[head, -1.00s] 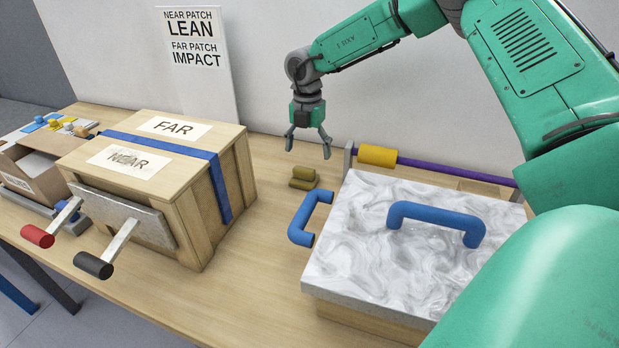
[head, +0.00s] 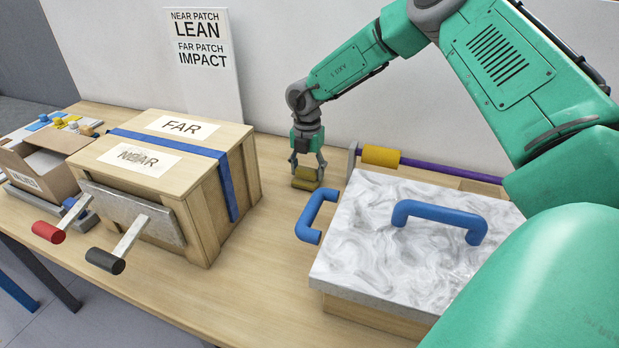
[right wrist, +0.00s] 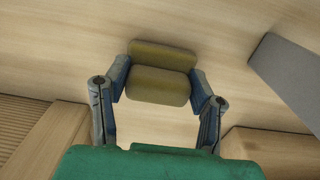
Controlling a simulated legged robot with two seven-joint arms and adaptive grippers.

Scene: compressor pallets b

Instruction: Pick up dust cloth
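The dust cloth appears to be the olive-yellow folded piece (head: 305,183) on the table, left of the marble-topped box. In the right wrist view the cloth (right wrist: 160,75) shows as two soft rolls, one beyond the other. My right gripper (head: 307,172) is directly over it, pointing down. Its fingers stand spread on either side of the cloth, close to its ends, as the right wrist view of the gripper (right wrist: 163,82) shows. I cannot tell whether the pads touch it. The cloth appears to rest on the table. My left gripper is not in view.
A marble-patterned lid (head: 390,240) with blue handles (head: 440,218) lies close to the right. A purple rod (head: 450,170) with a yellow sleeve (head: 381,156) runs behind it. A wooden crate (head: 180,185) with a blue strap stands left.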

